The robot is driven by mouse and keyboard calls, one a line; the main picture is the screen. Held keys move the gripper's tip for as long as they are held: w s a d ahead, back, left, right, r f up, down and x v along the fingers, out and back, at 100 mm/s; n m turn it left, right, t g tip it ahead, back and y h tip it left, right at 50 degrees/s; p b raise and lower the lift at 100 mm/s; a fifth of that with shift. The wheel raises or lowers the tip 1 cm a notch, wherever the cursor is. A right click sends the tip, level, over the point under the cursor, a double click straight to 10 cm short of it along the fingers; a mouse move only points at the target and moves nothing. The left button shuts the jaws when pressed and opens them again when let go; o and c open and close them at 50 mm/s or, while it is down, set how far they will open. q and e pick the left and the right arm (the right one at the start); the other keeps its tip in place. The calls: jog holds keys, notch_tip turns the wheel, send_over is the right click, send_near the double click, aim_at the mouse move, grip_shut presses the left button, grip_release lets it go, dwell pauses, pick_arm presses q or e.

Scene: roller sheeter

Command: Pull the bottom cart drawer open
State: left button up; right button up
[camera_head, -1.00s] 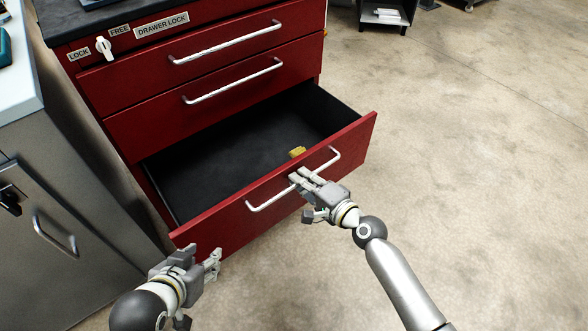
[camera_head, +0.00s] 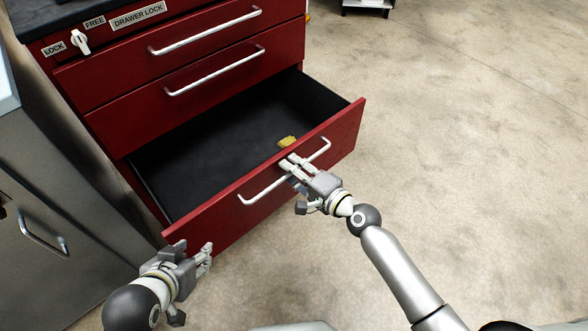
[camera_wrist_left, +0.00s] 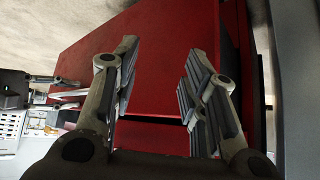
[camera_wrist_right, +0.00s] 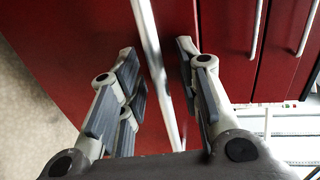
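The bottom drawer (camera_head: 262,189) of the red cart stands well out, showing its dark interior (camera_head: 215,142). A small yellow object (camera_head: 287,141) lies inside near the front. My right gripper (camera_head: 289,165) is at the middle of the white drawer handle (camera_head: 250,194). In the right wrist view, the handle bar (camera_wrist_right: 150,50) runs between the fingers (camera_wrist_right: 156,60), which stand apart with gaps showing beside the bar. My left gripper (camera_head: 196,250) is open and empty near the drawer front's left end; in the left wrist view its fingers (camera_wrist_left: 162,60) are spread before a red panel.
Two closed drawers (camera_head: 185,85) with white handles are above the open one. A lock knob (camera_head: 80,42) sits at the cart's upper left. A grey cabinet (camera_head: 60,210) stands close on the left. Concrete floor (camera_head: 460,150) is free on the right.

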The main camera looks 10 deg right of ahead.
jog(key=v, duration=1.2)
dwell(0.3)
